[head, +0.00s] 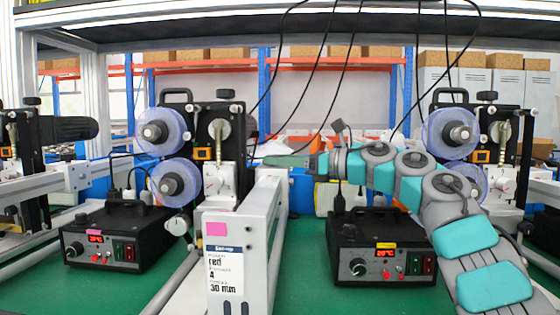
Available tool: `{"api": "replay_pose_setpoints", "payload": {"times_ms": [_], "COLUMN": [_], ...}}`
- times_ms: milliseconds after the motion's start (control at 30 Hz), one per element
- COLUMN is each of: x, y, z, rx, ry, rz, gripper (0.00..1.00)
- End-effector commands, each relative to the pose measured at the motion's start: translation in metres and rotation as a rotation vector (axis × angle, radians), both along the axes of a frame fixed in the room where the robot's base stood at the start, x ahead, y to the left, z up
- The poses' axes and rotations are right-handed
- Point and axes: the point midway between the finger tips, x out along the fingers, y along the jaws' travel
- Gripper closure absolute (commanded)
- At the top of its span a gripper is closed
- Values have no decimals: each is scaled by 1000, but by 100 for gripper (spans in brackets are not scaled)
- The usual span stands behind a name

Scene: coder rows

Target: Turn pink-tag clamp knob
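A pink tag (215,229) sits on the front of a white metal housing (250,235) above a printed label. Behind it stands a coder (220,130) with two clear-purple reels and several knobs. One silver knob (219,128) is on its upper front, and a small round knob or dial (177,226) shows low beside the housing. I cannot tell which is the clamp knob. My arm reaches in from the lower right. My gripper (316,162) is at its far end, right of the coder and apart from these knobs in the picture. Its fingers are too small to read.
A second coder (485,130) is at the right, partly behind my arm. Black cables (322,70) hang from above. Green bench surface (310,285) is free between the housing and right box.

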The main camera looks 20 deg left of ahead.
Motion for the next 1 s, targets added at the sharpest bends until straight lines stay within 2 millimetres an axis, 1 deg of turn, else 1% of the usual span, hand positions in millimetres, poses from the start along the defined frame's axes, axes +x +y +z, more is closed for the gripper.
{"api": "replay_pose_setpoints", "payload": {"times_ms": [33,200,567,1000], "x": [0,0,0,-2], "y": [0,0,0,2], "z": [0,0,2,25], "rx": [0,0,1,2], "ry": [0,0,-1,-3], "rz": [0,0,0,6], "gripper": [42,24,24,24]}}
